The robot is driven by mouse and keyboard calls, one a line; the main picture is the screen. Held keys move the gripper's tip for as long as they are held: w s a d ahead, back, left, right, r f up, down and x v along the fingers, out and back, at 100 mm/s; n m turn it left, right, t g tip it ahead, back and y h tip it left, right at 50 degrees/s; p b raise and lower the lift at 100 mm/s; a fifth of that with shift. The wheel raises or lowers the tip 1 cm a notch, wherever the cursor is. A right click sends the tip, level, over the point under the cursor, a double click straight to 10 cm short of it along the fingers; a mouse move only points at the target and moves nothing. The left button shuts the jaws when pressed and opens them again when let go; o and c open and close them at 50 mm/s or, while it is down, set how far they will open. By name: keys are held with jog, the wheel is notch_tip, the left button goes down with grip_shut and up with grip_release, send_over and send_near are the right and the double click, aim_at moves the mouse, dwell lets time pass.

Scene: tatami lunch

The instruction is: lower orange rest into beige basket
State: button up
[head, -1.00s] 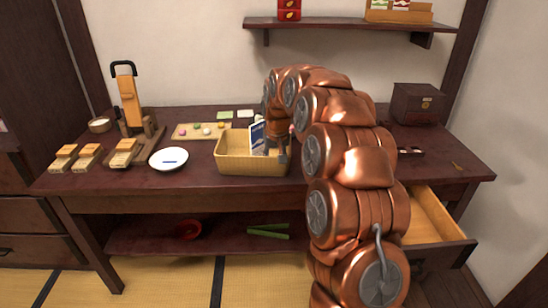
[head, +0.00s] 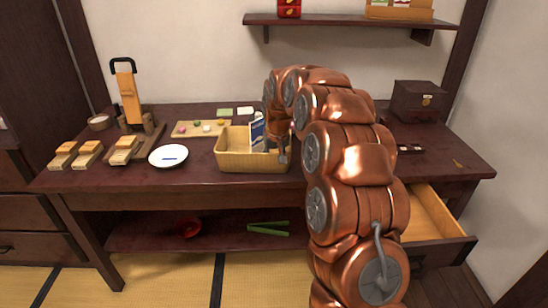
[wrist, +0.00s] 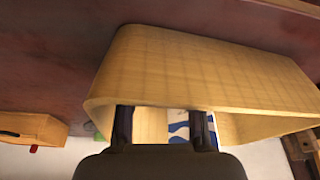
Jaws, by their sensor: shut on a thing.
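The beige basket (head: 250,163) stands near the front edge of the dark table, and its pale wall (wrist: 200,75) fills much of the wrist view. My gripper (head: 281,154) is at the right end of the basket, with its fingertips low at the opening. In the wrist view my gripper (wrist: 161,125) shows two dark fingers a little apart, over the basket's inside. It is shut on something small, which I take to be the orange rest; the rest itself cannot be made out. My arm and fingers hide part of the basket's right end.
A blue and white packet (head: 257,133) stands upright in the basket; it also shows by the right finger (wrist: 180,130). A white plate (head: 168,156) is to the left. A board (head: 188,134) with several small coloured pieces lies behind. An open drawer (head: 440,225) juts out at right.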

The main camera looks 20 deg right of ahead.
jog(key=o, duration=1)
jog(key=v, duration=1.2)
jog(key=s+a+f+n+g, duration=0.1)
jog(key=s+a+f+g, duration=0.2)
jog(key=s, duration=1.2)
jog(key=s+a+f+g, duration=0.1)
jog(key=s+a+f, duration=0.3)
jog(key=s, duration=1.1)
jog(key=s+a+f+n+g, duration=0.1)
jog(key=s+a+f+g, duration=0.2)
jog(key=s, duration=1.2)
notch_tip(320, 180, up, 21)
jog(key=t+p, duration=0.1)
jog(key=p, duration=1.9)
jog(key=shift+s+a+r+t+y, duration=0.2)
jog(key=shift+s+a+t+y, duration=0.1)
jog(key=shift+s+a+t, duration=0.1)
